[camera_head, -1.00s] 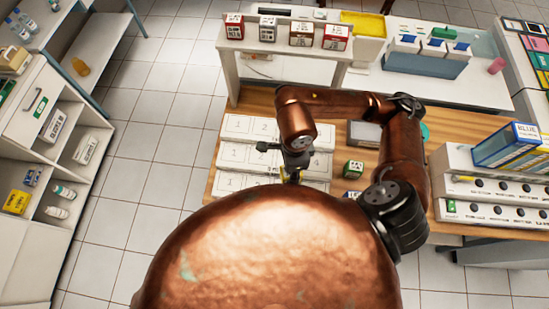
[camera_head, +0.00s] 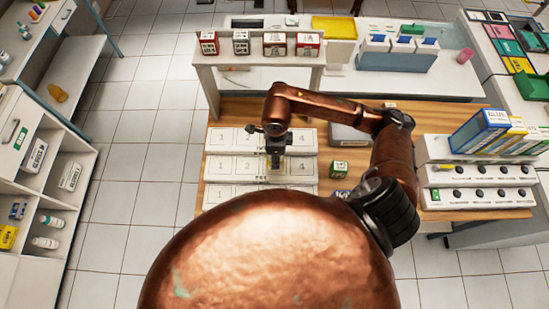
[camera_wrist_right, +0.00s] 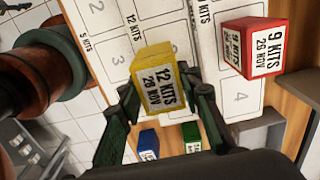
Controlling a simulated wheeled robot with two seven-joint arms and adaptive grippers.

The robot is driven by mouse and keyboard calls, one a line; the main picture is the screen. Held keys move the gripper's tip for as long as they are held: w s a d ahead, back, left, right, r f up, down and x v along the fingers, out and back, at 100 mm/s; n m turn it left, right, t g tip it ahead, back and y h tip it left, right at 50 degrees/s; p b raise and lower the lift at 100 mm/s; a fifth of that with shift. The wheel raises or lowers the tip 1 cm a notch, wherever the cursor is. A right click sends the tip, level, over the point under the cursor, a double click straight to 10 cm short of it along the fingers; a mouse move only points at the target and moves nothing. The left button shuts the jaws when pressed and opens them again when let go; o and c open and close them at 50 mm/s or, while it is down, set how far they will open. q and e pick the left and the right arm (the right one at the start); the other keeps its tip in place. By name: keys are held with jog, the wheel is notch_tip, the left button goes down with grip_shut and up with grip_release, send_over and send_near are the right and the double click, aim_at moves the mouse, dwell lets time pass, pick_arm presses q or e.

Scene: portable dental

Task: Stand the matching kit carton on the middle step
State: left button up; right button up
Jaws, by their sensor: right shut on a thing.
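My right gripper (camera_wrist_right: 160,100) is shut on a yellow carton (camera_wrist_right: 158,80) marked 12 KITS, 26 NOV. In the head view the right gripper (camera_head: 275,158) points down over the middle step (camera_head: 222,168) of a white stepped rack, around its third position. A red carton (camera_wrist_right: 250,48) marked 9 KITS appears on the back step near the number 4. My left gripper is out of view.
A green carton (camera_head: 340,168) and a blue carton (camera_head: 342,194) lie on the wooden table right of the rack. A raised white shelf (camera_head: 260,60) behind holds several cartons. White units with blue and yellow boxes (camera_head: 480,130) stand at the right.

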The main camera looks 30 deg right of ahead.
jog(key=shift+w+d+f, duration=0.2)
jog(key=shift+w+f, duration=0.3)
jog(key=shift+f, duration=0.1)
jog(key=f, duration=0.1)
jog(key=f+p, duration=0.1)
jog(key=f, duration=0.1)
jog(key=shift+w+d+f, duration=0.15)
jog(key=shift+w+f, duration=0.2)
jog(key=shift+f, duration=0.15)
jog(key=shift+f, duration=0.1)
jog(key=shift+f, duration=0.15)
jog(key=o, duration=1.2)
jog(key=shift+c, duration=0.2)
